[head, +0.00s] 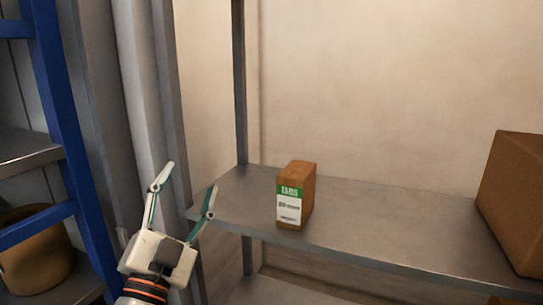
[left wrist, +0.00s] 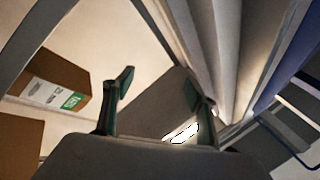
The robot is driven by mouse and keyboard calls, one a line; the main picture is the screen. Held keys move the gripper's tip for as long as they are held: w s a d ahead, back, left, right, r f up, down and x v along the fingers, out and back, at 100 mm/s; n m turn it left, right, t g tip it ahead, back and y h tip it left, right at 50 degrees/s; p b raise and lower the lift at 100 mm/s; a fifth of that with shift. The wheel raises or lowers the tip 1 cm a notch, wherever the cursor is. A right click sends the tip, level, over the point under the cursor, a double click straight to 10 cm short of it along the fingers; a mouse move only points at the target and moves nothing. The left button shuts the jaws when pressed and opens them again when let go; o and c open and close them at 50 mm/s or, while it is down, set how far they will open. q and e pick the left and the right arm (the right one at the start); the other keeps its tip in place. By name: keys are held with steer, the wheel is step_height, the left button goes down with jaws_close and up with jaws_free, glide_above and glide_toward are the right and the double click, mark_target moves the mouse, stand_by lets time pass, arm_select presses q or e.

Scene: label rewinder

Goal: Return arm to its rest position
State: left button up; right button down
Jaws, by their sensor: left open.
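My left gripper (head: 188,190) is open and empty in the head view, in front of the left end of a grey metal shelf. Its two fingers point up and stand well apart. They also show in the left wrist view (left wrist: 160,95) with nothing between them. A small brown box (head: 296,195) with a green and white label stands upright on the shelf, to the right of the gripper and apart from it. The box also shows at the left of the left wrist view (left wrist: 50,82). My right gripper is in neither view.
The grey shelf (head: 390,215) has clear room right of the small box. A larger brown box (head: 515,200) stands at its right end. A blue rack frame (head: 55,100) and a tan round container (head: 35,255) are at the left. A grey post (head: 240,80) rises behind the shelf.

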arm_select(q)
steer(key=s+a+f+n+g+y, duration=0.3)
steer(key=a+f, duration=0.4)
steer(key=f, duration=0.6)
steer(key=s+a+f+n+g+y, duration=0.15)
steer(key=a+f+g+y, duration=0.35)
steer(key=f, duration=0.8)
steer(key=s+a+f+g, duration=0.4)
steer(key=s+a+f, duration=0.1)
steer(key=s+f, duration=0.35)
steer(key=s+a+f+g, duration=0.4)
steer(key=s+f, duration=0.3)
steer(key=s, duration=0.2)
steer(key=w+d+f+n+t+h, duration=0.2)
steer(key=d+f+h, duration=0.4)
steer(key=d+f, duration=0.7)
steer(key=d+t, duration=0.1)
steer(key=d, duration=0.2)
steer(key=shift+w+d+f+t+h, duration=0.2)
steer(key=shift+w+f+t+h, duration=0.1)
steer(key=shift+f+h, duration=0.1)
